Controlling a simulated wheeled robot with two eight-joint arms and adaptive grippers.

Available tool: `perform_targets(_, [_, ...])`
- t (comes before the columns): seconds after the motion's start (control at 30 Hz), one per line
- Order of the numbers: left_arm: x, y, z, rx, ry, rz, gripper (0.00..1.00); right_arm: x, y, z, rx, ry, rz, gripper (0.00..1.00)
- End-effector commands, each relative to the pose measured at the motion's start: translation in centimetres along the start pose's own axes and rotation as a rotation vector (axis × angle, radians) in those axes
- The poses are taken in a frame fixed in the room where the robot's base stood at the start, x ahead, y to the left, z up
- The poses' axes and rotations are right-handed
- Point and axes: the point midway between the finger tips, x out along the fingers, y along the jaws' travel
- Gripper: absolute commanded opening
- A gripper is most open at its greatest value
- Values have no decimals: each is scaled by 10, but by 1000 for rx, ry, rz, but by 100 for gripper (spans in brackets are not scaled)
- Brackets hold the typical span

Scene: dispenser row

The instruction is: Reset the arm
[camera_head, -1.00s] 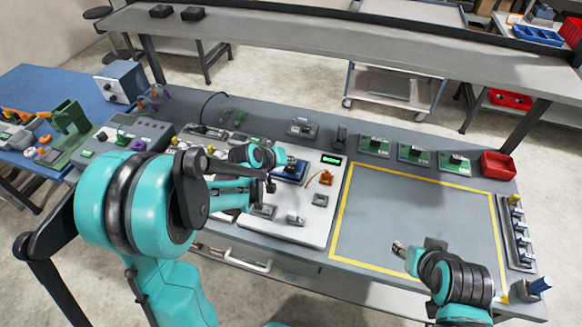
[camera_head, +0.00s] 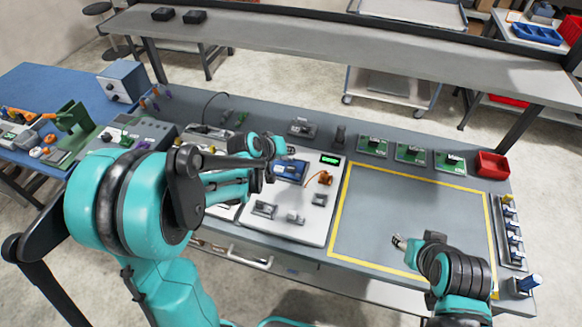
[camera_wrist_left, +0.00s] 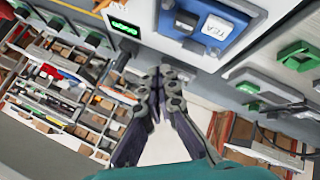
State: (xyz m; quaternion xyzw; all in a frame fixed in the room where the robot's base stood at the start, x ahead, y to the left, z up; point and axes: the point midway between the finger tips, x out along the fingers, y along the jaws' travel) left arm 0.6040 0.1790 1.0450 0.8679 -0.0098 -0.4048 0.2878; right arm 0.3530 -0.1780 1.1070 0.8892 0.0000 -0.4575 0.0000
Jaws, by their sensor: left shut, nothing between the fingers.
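My left arm comes in from the left in the head view, and my left gripper (camera_head: 286,150) is above the back part of the white panel board (camera_head: 312,229), near a blue module (camera_head: 291,171). The arm partly hides the board's left side. In the left wrist view my left gripper (camera_wrist_left: 160,80) has its dark fingers together, with nothing between them. A blue module (camera_wrist_left: 212,28) with a white cap and a green display (camera_wrist_left: 126,28) show beyond the fingertips. My right gripper (camera_head: 398,241) is low over the yellow-outlined mat, and its fingers are too small to judge.
The yellow-outlined grey area (camera_head: 415,205) is mostly clear. Several green circuit boards (camera_head: 409,153) and a red bin (camera_head: 493,165) line its back edge. A rack of small parts (camera_head: 510,232) stands at the right. A blue table (camera_head: 45,88) is at the left.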

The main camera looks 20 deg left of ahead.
Motion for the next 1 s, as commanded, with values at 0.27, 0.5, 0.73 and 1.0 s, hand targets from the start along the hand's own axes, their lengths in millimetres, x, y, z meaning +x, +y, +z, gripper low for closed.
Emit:
perform_targets(0.27, [0,0,0,0,0,0,0,0,0,0,0,0,0,45])
perform_targets(0.5, [0,0,0,1,0,0,0,0,0,0,0,0,0,45])
perform_targets(0.73, [-28,4,19,66,-12,-37,0,9,0,7,0,0,0,45])
perform_targets(1.0, [-100,-3,83,256,-43,-141,0,30,0,22,0,0,0,45])
